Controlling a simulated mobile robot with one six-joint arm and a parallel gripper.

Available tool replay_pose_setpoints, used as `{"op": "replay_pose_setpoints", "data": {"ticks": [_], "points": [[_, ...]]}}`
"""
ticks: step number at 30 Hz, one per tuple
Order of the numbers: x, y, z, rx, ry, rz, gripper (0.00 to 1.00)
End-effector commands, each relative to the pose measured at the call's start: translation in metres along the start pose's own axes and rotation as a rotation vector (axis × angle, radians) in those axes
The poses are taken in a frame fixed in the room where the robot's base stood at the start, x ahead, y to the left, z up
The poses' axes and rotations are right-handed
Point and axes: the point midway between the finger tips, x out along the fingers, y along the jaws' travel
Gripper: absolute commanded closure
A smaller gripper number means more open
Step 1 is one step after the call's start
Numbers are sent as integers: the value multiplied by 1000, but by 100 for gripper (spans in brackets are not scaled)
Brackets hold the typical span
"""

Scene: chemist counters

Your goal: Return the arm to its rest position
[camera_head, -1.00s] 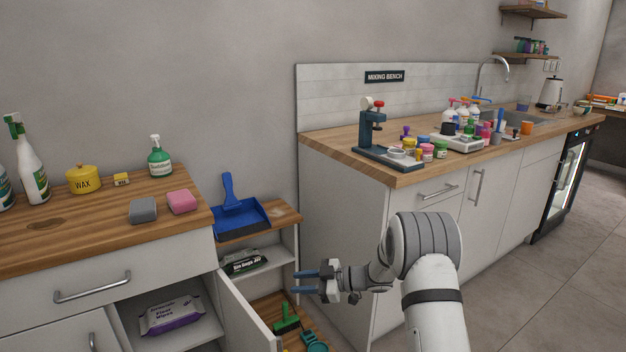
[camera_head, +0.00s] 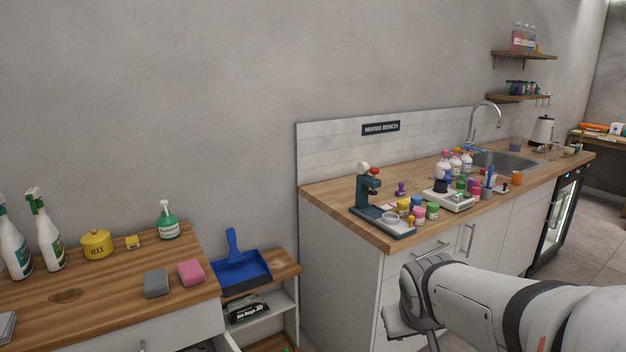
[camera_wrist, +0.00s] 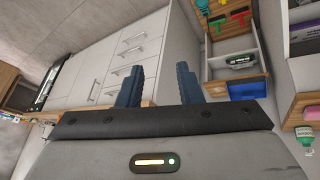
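My arm (camera_head: 480,300) reaches in from the right edge of the head view, in front of the mixing bench cabinet. Its outer end drops below the bottom edge there, so my gripper is out of that view. In the wrist view, my gripper (camera_wrist: 157,88) shows two blue fingers standing well apart with nothing between them. It is open and empty. White drawers and doors (camera_wrist: 130,55) show beyond the fingers, with a clear gap.
The mixing bench (camera_head: 330,195) holds a press (camera_head: 366,195), several jars and a scale (camera_head: 449,199). The left counter (camera_head: 110,290) holds bottles, a wax pot (camera_head: 97,245) and sponges. A blue dustpan (camera_head: 240,268) lies on the low shelf between them. Floor is free at right (camera_head: 600,225).

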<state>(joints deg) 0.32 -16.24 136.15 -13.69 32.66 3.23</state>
Motion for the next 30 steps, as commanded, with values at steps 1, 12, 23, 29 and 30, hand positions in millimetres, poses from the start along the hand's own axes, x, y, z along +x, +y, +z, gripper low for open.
{"op": "replay_pose_setpoints", "data": {"ticks": [1, 12, 23, 29, 30], "points": [[-25, -3, 18, 32, -52, -24, 68], [-71, -32, 94, 119, -261, -149, 68], [-70, -32, 93, 118, -261, -148, 68], [-71, -41, 92, 90, -258, -158, 68], [-71, -44, 92, 83, -257, -160, 68]]}}
